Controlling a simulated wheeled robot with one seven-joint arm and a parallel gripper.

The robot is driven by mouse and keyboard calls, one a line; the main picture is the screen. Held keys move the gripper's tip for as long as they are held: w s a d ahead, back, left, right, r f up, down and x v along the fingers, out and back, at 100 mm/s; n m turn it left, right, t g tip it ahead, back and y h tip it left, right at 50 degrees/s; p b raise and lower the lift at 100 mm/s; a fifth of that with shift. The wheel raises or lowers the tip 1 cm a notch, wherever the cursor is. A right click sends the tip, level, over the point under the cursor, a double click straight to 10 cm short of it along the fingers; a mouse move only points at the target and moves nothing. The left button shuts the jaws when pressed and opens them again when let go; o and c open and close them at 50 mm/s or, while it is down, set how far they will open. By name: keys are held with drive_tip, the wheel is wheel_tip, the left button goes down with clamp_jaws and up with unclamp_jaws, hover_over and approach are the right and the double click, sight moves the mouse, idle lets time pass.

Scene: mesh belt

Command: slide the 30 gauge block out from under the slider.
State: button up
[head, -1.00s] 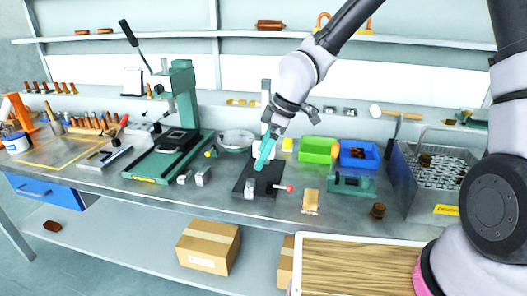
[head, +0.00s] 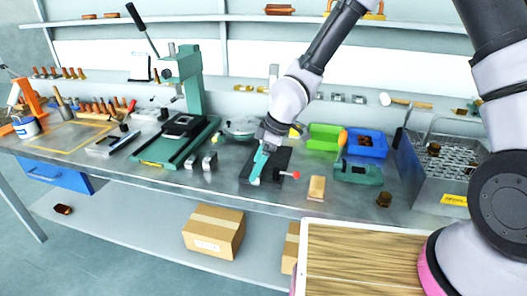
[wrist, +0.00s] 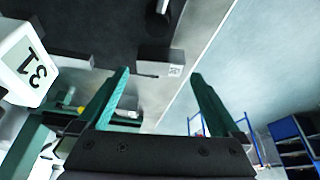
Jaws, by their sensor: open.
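My gripper (head: 259,168) reaches down over the dark gauge stand base (head: 246,180) on the bench. In the wrist view its two teal fingers (wrist: 160,78) are apart with nothing held. A grey gauge block (wrist: 152,66) with a small marked face shows in line with the gap between the fingertips. Its mark is too small to read surely. In the head view my gripper hides most of the stand, and the slider's contact with the block cannot be seen.
A red knob (head: 295,175) sticks out at the stand's right. Two loose metal blocks (head: 209,162) lie to its left, beside the green press (head: 180,135). A tan block (head: 317,188), a green bin (head: 324,137) and a blue bin (head: 365,146) are to the right.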

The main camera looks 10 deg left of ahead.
drive_tip(key=shift+x, duration=0.8)
clamp_jaws()
drive_tip(key=shift+w, duration=0.2)
